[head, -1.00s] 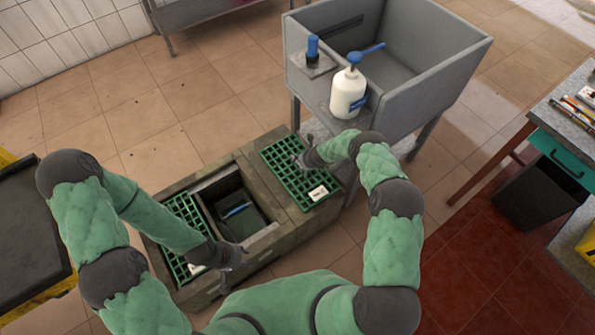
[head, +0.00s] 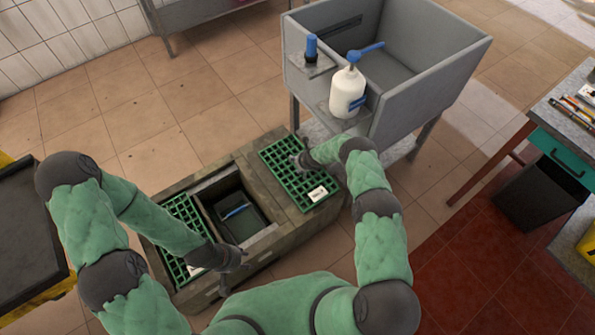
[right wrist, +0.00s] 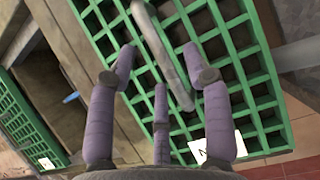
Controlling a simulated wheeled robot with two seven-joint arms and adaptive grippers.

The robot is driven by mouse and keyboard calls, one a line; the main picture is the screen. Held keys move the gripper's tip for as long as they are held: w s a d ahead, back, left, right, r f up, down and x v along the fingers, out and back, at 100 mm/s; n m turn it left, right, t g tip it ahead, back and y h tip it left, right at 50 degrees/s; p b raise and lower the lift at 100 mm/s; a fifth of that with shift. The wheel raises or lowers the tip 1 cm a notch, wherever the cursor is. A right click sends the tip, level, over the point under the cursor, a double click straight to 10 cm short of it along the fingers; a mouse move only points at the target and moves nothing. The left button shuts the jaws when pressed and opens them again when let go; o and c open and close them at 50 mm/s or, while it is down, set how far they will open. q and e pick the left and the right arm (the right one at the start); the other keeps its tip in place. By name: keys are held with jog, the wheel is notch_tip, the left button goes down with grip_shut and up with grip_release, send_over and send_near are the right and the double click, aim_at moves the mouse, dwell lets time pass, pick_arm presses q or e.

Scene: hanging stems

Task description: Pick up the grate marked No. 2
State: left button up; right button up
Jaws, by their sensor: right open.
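A green grate (head: 284,160) lies on the right part of the grey stone bench, with a white label (head: 318,193) at its near corner. In the right wrist view the same grate (right wrist: 262,92) carries a grey bar handle (right wrist: 160,52); its label is partly hidden by a finger, so I cannot read the number. My right gripper (head: 298,161) is over this grate; in the right wrist view its fingers (right wrist: 160,75) are spread around the handle and empty. A second green grate (head: 178,213) lies on the left; its label is too small to read. My left gripper (head: 236,257) is near the bench's front edge.
Between the grates is an open dark pit (head: 228,190) with a blue item inside. Behind the right grate stands a grey sink (head: 430,85) with a white bottle (head: 347,92) on its ledge. Tiled floor is clear at the back left.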

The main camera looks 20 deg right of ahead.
jog(key=shift+b+x, duration=0.45)
jog(key=shift+x, duration=1.15)
jog(key=shift+f, duration=0.15)
grip_shut()
jog(key=shift+w, duration=0.15)
